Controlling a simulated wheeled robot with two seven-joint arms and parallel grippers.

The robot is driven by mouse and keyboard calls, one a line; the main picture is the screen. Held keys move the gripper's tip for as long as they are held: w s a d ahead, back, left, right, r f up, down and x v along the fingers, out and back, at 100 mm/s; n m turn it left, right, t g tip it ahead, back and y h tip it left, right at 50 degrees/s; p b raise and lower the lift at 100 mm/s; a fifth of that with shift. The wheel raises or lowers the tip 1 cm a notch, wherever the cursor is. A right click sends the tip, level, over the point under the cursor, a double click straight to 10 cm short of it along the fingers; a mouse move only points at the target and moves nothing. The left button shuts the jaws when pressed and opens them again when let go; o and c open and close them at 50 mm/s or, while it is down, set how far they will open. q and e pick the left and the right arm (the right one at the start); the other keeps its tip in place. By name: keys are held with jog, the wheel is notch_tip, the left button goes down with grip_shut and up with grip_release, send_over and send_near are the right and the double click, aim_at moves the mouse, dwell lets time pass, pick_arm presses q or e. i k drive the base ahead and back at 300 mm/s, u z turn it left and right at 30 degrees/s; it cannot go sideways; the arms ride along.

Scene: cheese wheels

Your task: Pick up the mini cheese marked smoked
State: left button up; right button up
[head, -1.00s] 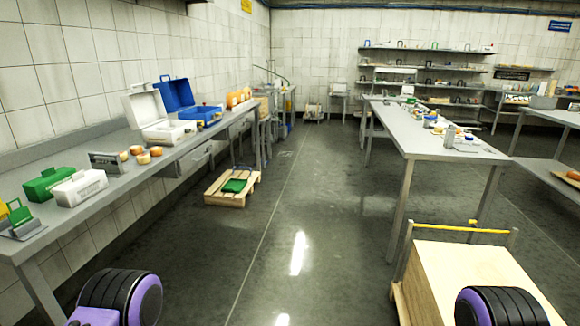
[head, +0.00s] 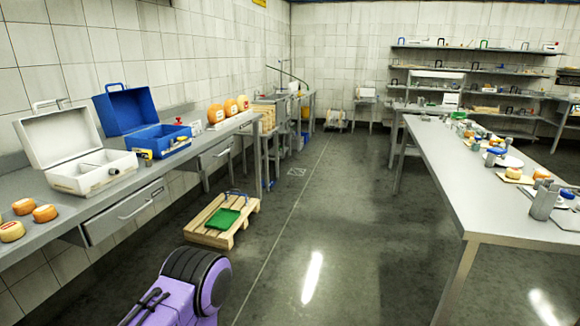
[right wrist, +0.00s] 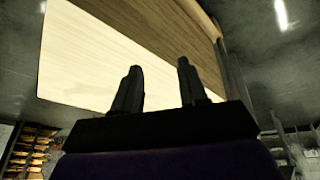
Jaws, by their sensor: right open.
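Small round orange and yellow cheeses stand at the left edge of the head view on the left bench: an orange one at the back (head: 23,206), another orange one (head: 45,213) and a yellower one in front (head: 12,231). Any marks on them are too small to read, so I cannot tell which is smoked. My right gripper (right wrist: 158,84) shows in the right wrist view, open and empty, with a pale wooden surface beyond its fingers. A purple link of my left arm shows low in the head view; its gripper is out of view.
An open white case (head: 80,178) and an open blue case (head: 160,142) stand on the left bench (head: 120,210), with larger orange cheeses (head: 231,107) behind. A wooden pallet (head: 215,235) with a green item lies on the floor. A cluttered table (head: 450,190) stands right; the aisle between is clear.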

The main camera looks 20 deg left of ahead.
aim_at(45, 213)
jog(key=u, duration=0.65)
jog(key=i, duration=1.3)
jog(key=u, duration=0.95)
